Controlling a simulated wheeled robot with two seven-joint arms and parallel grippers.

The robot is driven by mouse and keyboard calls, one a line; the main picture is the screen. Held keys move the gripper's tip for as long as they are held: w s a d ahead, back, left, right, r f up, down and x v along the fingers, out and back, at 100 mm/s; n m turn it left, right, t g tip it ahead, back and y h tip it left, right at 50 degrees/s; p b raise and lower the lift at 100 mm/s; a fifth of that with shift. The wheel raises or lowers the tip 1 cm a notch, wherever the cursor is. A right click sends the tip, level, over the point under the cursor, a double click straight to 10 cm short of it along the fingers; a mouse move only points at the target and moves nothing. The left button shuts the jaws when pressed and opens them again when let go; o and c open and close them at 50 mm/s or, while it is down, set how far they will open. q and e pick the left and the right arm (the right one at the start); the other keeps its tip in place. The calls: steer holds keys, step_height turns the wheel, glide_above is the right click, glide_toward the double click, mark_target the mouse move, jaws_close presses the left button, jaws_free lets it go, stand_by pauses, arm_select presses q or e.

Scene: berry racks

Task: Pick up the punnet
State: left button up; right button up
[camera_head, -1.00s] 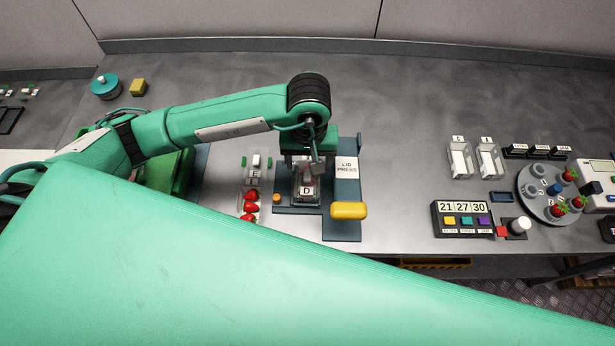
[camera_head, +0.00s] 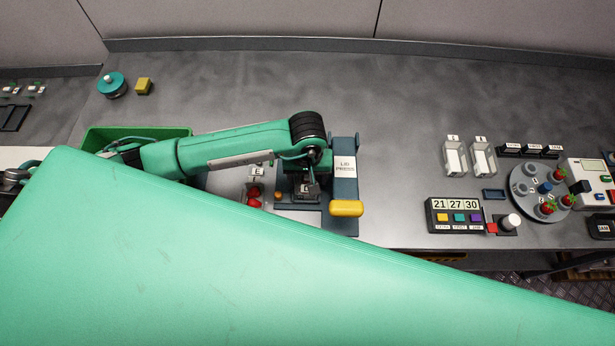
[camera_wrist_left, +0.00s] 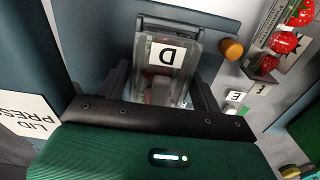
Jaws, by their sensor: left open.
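The punnet (camera_wrist_left: 168,70) is a clear box with a white D label, standing in the dark blue lid press. In the left wrist view it lies between the two dark fingers of my left gripper (camera_wrist_left: 162,84). The fingers are open, one on each side of it, and I cannot tell whether they touch it. In the head view my left gripper (camera_head: 311,186) is above the press and covers most of the punnet (camera_head: 303,195). My right gripper does not show.
The lid press plate (camera_head: 344,183) with a yellow handle (camera_head: 346,208) stands just right of the gripper. Red strawberries (camera_head: 254,203) lie to its left. A green crate (camera_head: 160,131) is behind my arm.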

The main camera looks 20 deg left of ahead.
arm_select(q)
steer(key=shift+c, duration=0.3)
steer(key=c, duration=0.7)
steer(key=shift+c, duration=0.4)
steer(key=shift+r, duration=0.1)
